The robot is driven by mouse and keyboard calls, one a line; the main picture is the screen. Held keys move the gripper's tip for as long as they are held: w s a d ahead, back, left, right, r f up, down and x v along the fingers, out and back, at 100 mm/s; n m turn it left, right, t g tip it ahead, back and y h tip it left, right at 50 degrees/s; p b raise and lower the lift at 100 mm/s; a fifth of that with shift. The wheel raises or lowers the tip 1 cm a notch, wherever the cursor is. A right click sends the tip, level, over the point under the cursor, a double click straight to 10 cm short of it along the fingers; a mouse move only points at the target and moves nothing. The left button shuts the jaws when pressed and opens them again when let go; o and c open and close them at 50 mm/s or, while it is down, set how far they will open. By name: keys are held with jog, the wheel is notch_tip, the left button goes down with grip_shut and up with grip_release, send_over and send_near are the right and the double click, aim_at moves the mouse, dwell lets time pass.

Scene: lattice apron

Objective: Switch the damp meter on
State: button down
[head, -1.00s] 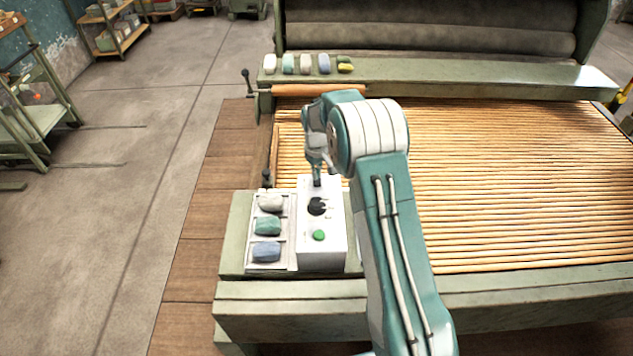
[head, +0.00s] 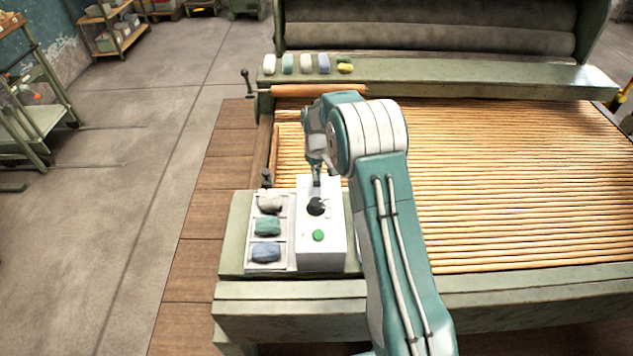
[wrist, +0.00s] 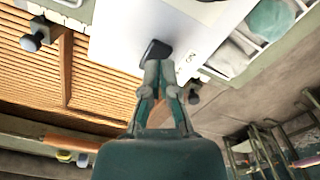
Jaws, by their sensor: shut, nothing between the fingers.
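The damp meter appears to be the white box (head: 333,246) on the green ledge at the front left of the roller bed. Its top carries a black knob (head: 316,206) and a green button (head: 318,235). My gripper (head: 317,183) points down at the far part of the box, just behind the knob. In the wrist view my gripper (wrist: 158,66) is shut, with its fingertips together close to the black knob (wrist: 156,50). The fingertips partly overlap the knob there, and I cannot tell whether they touch it.
A tray (head: 250,258) with grey, green and blue lumps stands left of the box. Slatted rollers (head: 510,190) fill the right side. A rear ledge (head: 450,80) bears several small coloured lumps.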

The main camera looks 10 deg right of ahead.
jog(key=shift+f, duration=1.15)
dwell(0.7)
jog(key=shift+r, duration=3.5)
jog(key=shift+r, duration=0.15)
notch_tip(320, 180, up, 11)
jog(key=t, duration=0.1)
send_over(317, 183)
jog(key=s, duration=0.5)
jog(key=s+r+m+t, duration=0.2)
jog(key=s+r, duration=0.7)
jog(key=s, duration=0.1)
jog(key=s+r+m+t, duration=0.1)
jog(key=s+r+t, duration=0.1)
jog(key=s, duration=2.1)
jog(key=shift+r+m+t, duration=0.25)
jog(key=shift+m+t, duration=0.05)
jog(key=shift+m, duration=0.1)
